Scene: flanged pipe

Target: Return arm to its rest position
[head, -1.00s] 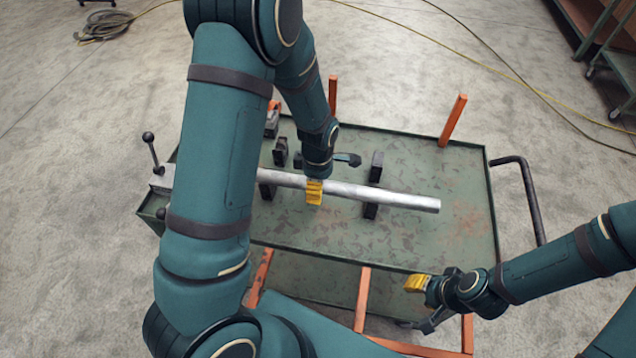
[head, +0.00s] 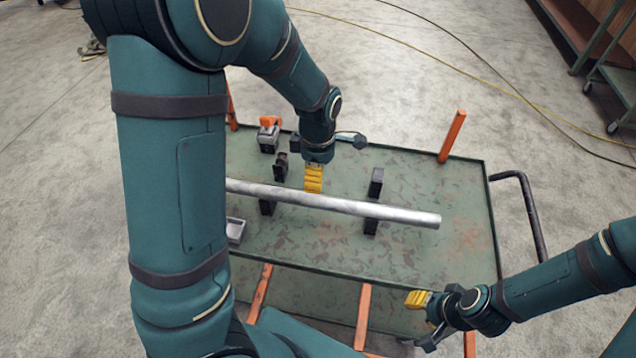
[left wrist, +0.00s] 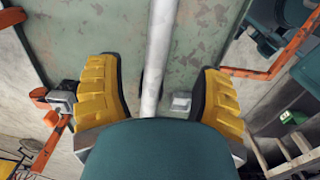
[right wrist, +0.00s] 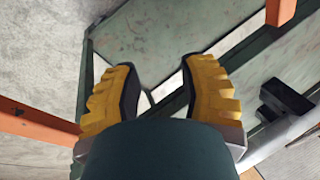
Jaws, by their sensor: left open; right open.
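A long grey metal pipe (head: 350,207) lies across dark supports on a green cart top (head: 460,235); its left end is hidden behind my left arm. My left gripper (head: 314,190) is just behind and above the pipe, with yellow fingers. In the left wrist view the fingers (left wrist: 155,95) are spread apart with the pipe (left wrist: 158,50) running between them in the picture, apart from both pads. My right gripper (head: 417,299) is at the cart's front right edge; in the right wrist view its yellow fingers (right wrist: 158,92) are open and empty.
A dark support block (head: 376,182) stands behind the pipe. An orange and grey tool (head: 269,133) sits at the back left of the cart. Orange posts (head: 452,136) rise at the cart's corners. A black handle (head: 530,215) sticks out right. Shelving (head: 585,35) stands at the back right.

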